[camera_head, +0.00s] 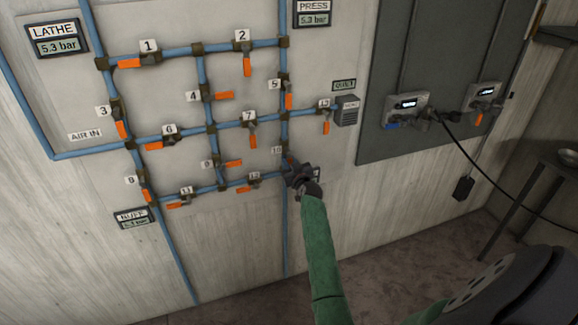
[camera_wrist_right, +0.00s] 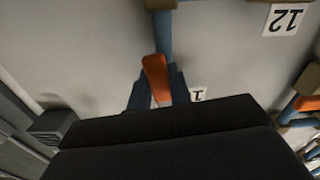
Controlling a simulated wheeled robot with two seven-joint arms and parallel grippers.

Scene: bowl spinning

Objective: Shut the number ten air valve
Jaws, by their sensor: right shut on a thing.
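The number ten air valve is on the right vertical blue pipe, with its label 10 (camera_head: 277,150) left of it in the head view. My right gripper (camera_head: 297,172) is at this valve and covers most of it. In the right wrist view the valve's orange handle (camera_wrist_right: 155,75) stands between the two dark fingers of my right gripper (camera_wrist_right: 158,98), which is shut on it. The handle lies nearly along the blue pipe (camera_wrist_right: 164,35), slightly tilted. The valve body is mostly hidden. My left gripper is not in view.
Other orange-handled valves are close by, including number twelve (camera_head: 252,183) to the left and number five (camera_head: 288,98) above. A grey box (camera_head: 346,111) is to the right. A dark panel (camera_head: 430,75) with a hanging black cable (camera_head: 470,160) is further right.

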